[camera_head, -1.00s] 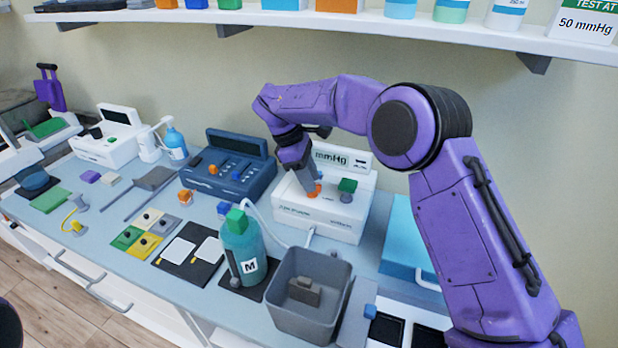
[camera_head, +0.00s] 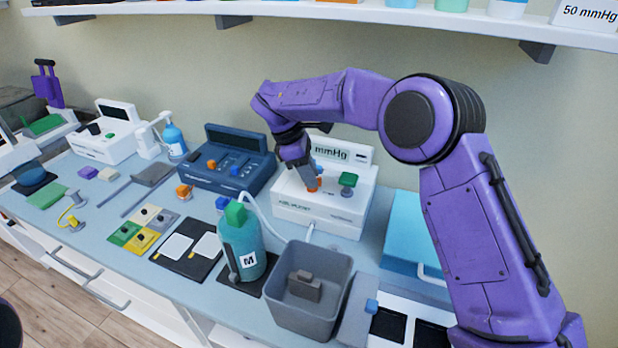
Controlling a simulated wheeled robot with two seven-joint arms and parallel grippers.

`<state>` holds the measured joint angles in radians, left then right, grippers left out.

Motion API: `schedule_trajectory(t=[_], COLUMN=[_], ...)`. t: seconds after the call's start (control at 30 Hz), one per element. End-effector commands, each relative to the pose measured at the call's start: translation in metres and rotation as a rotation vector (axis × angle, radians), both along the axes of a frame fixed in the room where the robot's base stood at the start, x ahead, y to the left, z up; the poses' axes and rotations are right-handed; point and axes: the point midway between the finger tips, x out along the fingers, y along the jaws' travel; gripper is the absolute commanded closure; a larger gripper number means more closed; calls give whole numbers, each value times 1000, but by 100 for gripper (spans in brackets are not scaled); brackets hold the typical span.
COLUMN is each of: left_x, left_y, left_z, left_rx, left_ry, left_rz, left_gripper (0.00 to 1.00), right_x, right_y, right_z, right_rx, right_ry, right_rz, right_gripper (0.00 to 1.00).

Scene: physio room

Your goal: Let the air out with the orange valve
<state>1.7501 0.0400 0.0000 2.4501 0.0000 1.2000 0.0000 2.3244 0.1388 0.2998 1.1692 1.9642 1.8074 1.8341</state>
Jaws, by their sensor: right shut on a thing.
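The orange valve (camera_head: 313,184) stands on top of the white pressure unit (camera_head: 320,214), whose raised display reads mmHg. My right gripper (camera_head: 309,180) points down over the valve and is shut on it; the fingers hide part of it. A green knob (camera_head: 348,179) sits on the same unit, just right of the valve, apart from the gripper. A pale tube leads from the unit's left side toward the green-capped teal bottle (camera_head: 242,247) marked M. My left gripper is not in view.
A grey bin (camera_head: 308,310) holding a dark block stands in front of the unit. A dark blue console (camera_head: 228,170) with orange and blue knobs is to the left. A light blue box (camera_head: 405,232) is to the right. A shelf (camera_head: 400,17) with bottles overhangs the bench.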

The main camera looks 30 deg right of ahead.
Motion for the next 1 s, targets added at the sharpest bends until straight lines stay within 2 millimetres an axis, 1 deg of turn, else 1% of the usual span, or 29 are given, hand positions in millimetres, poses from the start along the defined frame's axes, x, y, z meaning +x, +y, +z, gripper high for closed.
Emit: schedule_trajectory(t=[0.03, 0.4, 0.7, 1.0], left_x=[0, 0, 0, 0], left_y=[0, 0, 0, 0], left_z=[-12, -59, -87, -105], left_rx=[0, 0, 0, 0], left_ry=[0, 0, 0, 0], left_rz=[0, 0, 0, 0], left_gripper=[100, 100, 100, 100], right_x=[0, -2, -4, -6], right_y=[0, 0, 0, 0], right_z=[-5, -6, -4, -2], right_rx=[0, 0, 1, 1], right_ry=[-5, -5, -4, -5], right_rz=[34, 374, 659, 935], right_gripper=[100, 100, 100, 100])
